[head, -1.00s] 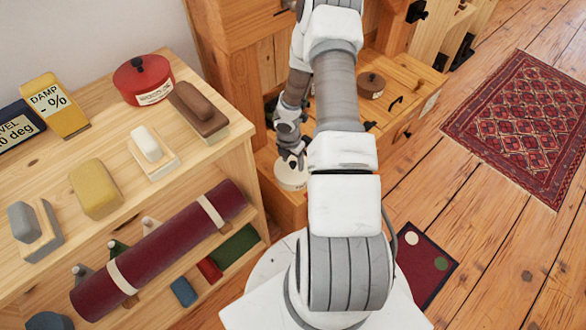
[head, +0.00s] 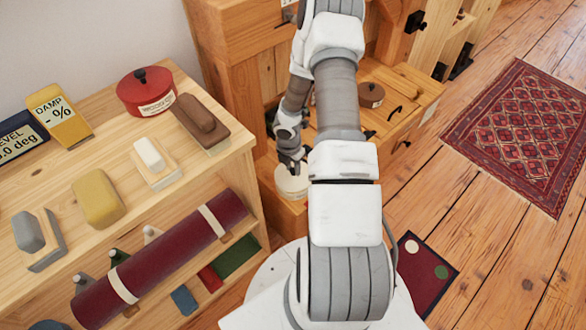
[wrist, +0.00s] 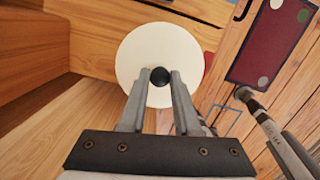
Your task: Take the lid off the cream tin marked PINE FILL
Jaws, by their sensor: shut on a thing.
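The cream tin (head: 292,187) stands low on a wooden ledge beside the shelf, partly hidden by my arm. In the wrist view its round cream lid (wrist: 150,45) shows from above, with a black knob (wrist: 160,76) at the middle. My gripper (wrist: 160,82) is shut on the knob, one finger on each side. In the head view my gripper (head: 290,168) points down onto the top of the tin. No lettering on the tin is readable. I cannot tell whether the lid is seated or slightly raised.
A red lidded tin (head: 146,92), sanding-block-like pieces and two readout boxes stand on the shelf top at left. A brown lidded tin (head: 371,95) sits on the drawer unit. A patterned rug (head: 520,135) lies on open floor at right.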

